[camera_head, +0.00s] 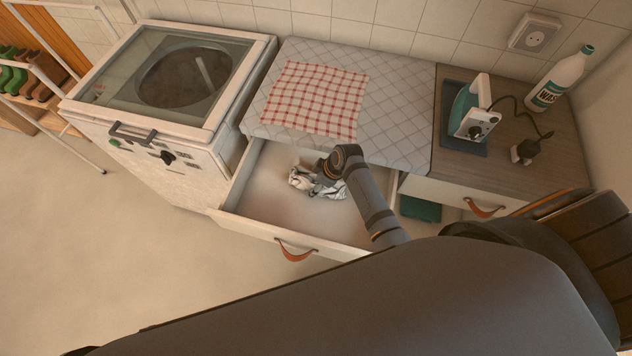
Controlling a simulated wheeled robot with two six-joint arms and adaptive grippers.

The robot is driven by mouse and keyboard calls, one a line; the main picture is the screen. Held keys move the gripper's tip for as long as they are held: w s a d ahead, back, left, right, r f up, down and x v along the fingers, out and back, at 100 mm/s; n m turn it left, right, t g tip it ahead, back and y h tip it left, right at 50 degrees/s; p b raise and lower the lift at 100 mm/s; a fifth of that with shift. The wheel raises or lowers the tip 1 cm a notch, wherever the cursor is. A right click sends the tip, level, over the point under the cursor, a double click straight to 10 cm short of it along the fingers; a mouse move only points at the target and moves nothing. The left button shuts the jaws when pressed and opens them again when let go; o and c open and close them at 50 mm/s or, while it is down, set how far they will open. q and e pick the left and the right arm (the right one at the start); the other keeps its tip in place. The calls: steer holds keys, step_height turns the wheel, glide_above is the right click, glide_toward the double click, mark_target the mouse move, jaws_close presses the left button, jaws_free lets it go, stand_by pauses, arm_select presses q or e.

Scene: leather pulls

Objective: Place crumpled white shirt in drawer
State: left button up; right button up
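The crumpled white shirt (334,191) lies as a small bunched heap inside the open drawer (262,205), toward its back right. Dark patches or folds show on the shirt. The drawer is pulled out below the padded top and has a brown leather pull (294,252). My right gripper (321,174) is in the drawer's space, right over the shirt and touching or nearly touching it. Its wrist and arm hide part of the shirt, and its fingertips are too small and covered to tell whether they are open or shut. My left gripper is not in view.
A washing machine (180,150) stands left of the drawer. A red checked cloth (314,98) lies on the quilted top (400,110). An iron (470,115) and a white bottle (562,80) stand at right. A second drawer (450,193) is beneath them.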

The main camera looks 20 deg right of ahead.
steer(key=o, duration=0.3)
steer(key=shift+w, duration=0.1)
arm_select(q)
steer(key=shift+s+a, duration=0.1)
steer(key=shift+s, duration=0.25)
arm_select(e)
steer(key=shift+o, duration=0.2)
steer(key=shift+r, duration=0.1)
steer(key=shift+r, duration=0.3)
steer(key=shift+s+d+r, duration=0.7)
steer(key=shift+d+r, duration=0.3)
steer(key=s+d, duration=0.2)
steer(key=s+d+b, duration=0.1)
steer(key=s+d, duration=0.1)
steer(key=d, duration=0.1)
steer(key=s+d, duration=0.2)
steer(key=shift+d, duration=0.35)
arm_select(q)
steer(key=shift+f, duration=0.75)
arm_select(e)
steer(key=shift+s+d+r, duration=0.15)
steer(key=shift+s+d, duration=0.15)
steer(key=shift+s, duration=0.05)
